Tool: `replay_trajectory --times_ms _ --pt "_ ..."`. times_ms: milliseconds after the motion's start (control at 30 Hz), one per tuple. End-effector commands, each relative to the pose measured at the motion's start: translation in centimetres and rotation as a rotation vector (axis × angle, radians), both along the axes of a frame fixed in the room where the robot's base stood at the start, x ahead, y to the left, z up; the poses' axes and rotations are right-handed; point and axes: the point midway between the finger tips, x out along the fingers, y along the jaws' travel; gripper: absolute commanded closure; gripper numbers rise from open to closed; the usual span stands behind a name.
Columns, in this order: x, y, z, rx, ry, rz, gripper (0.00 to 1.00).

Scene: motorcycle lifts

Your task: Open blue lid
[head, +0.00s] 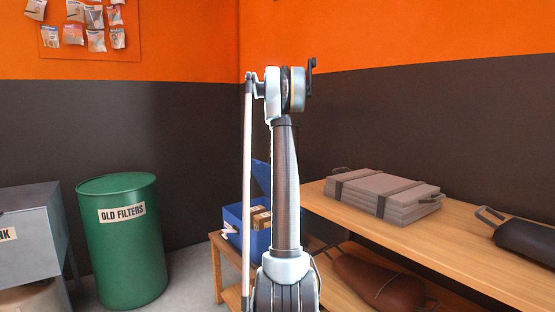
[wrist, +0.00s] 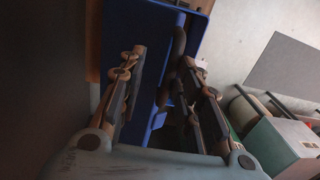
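A blue box (head: 233,213) stands on the wooden bench, partly hidden behind my arm. Its blue lid (head: 262,174) is raised and tilted above the box, and my arm hides much of it. In the wrist view, blue surfaces of the box and lid (wrist: 145,35) fill the upper middle, beyond and between the fingers. My gripper (wrist: 158,66) is open, with its two fingers apart. I cannot tell whether either finger touches the lid.
A grey strapped case (head: 385,193) lies on the bench (head: 330,212), with a dark bag (head: 525,243) to its right. A brown bag (head: 375,283) lies on the lower shelf. A green drum (head: 120,250) and a grey metal cabinet (head: 30,215) stand to the left.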

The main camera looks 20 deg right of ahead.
Motion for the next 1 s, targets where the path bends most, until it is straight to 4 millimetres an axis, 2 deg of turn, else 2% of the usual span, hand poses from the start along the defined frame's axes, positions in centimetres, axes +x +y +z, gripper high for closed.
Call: replay_trajectory --times_ms 300,500,700,1000 --pt "0.2 -0.5 5.8 -0.001 0.001 -0.001 0.69" --pt "0.4 -0.8 8.6 -0.001 0.001 -0.001 0.69" --pt "0.4 -0.9 10.0 -0.001 0.001 -0.001 0.69" --pt "0.4 -0.9 10.3 -0.001 0.001 -0.001 0.69"
